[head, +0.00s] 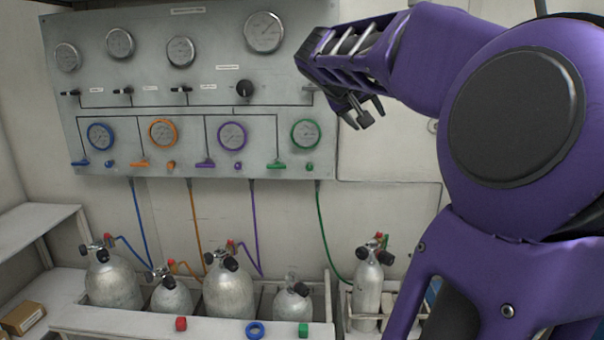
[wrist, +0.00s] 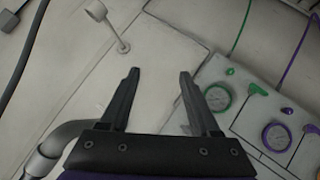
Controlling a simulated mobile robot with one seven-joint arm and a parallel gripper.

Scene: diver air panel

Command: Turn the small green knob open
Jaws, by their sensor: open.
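The small green knob (head: 310,167) sits at the lower right of the grey panel, below the green-rimmed gauge (head: 305,134). A green lever handle (head: 276,165) is just left of the knob. In the wrist view the small green knob (wrist: 230,71) shows right of my fingers, near the green-rimmed gauge (wrist: 218,97) and the green lever (wrist: 257,90). My gripper (head: 362,112) is open and empty, right of the panel's right edge and apart from the knob. In the wrist view its two fingers (wrist: 158,75) are spread with nothing between them.
The panel (head: 130,90) also carries blue, orange and purple gauges with levers and knobs. A green hose (head: 322,230) runs down to a cylinder (head: 367,290). Several cylinders (head: 228,290) stand in a rack below. A grey pipe (wrist: 60,140) is left of my fingers.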

